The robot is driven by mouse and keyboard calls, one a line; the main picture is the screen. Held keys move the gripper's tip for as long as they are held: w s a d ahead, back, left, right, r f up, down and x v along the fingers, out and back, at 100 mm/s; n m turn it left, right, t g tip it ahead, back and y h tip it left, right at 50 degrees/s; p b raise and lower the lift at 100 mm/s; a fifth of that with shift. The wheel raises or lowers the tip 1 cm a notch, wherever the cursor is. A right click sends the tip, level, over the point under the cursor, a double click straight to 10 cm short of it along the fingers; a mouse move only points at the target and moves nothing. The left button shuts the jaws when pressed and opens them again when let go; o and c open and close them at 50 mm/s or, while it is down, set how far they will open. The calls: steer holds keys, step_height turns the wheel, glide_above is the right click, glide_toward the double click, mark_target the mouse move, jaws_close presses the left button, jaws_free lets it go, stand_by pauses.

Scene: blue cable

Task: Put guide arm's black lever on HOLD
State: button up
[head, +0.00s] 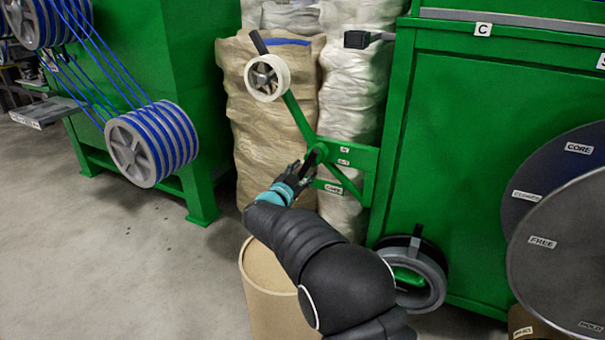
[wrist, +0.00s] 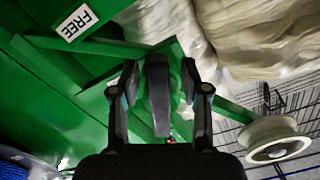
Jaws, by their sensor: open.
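The green guide arm (head: 299,117) rises to the upper left from its bracket and carries a white wheel (head: 267,77); the wheel also shows in the wrist view (wrist: 277,139). The black lever (head: 312,160) hangs down and left from the arm's pivot. My gripper (head: 299,172) is at the lever's lower end. In the wrist view the lever (wrist: 158,90) stands between my two open fingers (wrist: 159,72), with gaps on both sides. A FREE label (wrist: 77,23) shows on the green bracket.
A green cabinet (head: 460,160) stands right of the bracket. Wrapped sacks (head: 270,130) are behind the arm. A tan drum (head: 265,285) stands below my arm. Large dark discs (head: 560,260) fill the lower right. Blue cable runs over a reel (head: 140,150) at left.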

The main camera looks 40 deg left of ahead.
steer(key=v, duration=1.2)
stand_by(0.4)
